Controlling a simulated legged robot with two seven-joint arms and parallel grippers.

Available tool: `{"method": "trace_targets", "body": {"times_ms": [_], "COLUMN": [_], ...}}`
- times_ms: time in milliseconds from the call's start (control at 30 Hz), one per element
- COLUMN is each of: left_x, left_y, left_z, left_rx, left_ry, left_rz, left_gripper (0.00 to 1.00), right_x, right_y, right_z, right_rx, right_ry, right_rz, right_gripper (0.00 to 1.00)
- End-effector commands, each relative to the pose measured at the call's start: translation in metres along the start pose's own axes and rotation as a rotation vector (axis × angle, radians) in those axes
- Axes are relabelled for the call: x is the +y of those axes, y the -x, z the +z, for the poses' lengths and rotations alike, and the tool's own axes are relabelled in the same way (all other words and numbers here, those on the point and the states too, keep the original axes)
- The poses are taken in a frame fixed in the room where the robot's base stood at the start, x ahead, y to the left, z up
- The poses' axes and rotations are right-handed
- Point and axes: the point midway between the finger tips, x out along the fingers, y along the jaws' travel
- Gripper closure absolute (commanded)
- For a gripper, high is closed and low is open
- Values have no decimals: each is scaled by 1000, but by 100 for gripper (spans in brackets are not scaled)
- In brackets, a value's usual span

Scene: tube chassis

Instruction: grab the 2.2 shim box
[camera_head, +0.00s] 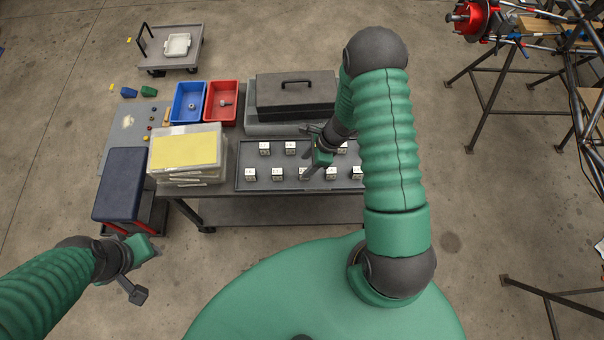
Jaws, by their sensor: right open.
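Several small white-topped shim boxes stand in two rows on a grey tray (240,180) on the cart; one is at the back left (264,148) and one at the front left (250,174). Their labels are too small to read, so I cannot tell which is the 2.2 box. My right gripper (309,156) is open over the middle of the tray, among the boxes. It partly hides the boxes near it, and my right arm covers the tray's right end. My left gripper (138,293) hangs at the lower left, away from the tray; its jaws are unclear.
A black case (295,92) with a handle lies behind the tray. A red bin (222,103) and a blue bin (189,102) stand beside it. Clear cases with a yellow sheet (185,150) are stacked left of the tray. A dark blue box (122,184) is further left.

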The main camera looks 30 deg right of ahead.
Motion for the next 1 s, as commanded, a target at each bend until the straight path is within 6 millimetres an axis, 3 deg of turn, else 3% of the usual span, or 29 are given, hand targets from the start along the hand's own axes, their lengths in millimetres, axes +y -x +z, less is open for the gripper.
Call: {"method": "trace_targets", "body": {"times_ms": [300,567,900,1000], "left_x": [0,0,0,0], "left_y": [-7,-7,-7,-7], "left_z": [2,2,2,2], "left_rx": [1,0,0,0], "left_ry": [-1,0,-1,-1], "left_rz": [0,0,0,0], "left_gripper": [64,64,64,64], "right_x": [2,2,1,1], "right_y": [-48,-53,-53,-53], "right_z": [-6,-5,-6,-6], "right_rx": [1,1,1,1], "right_ry": [1,0,0,0], "right_rz": [0,-2,-1,-1], "right_gripper": [49,49,92,100]}}
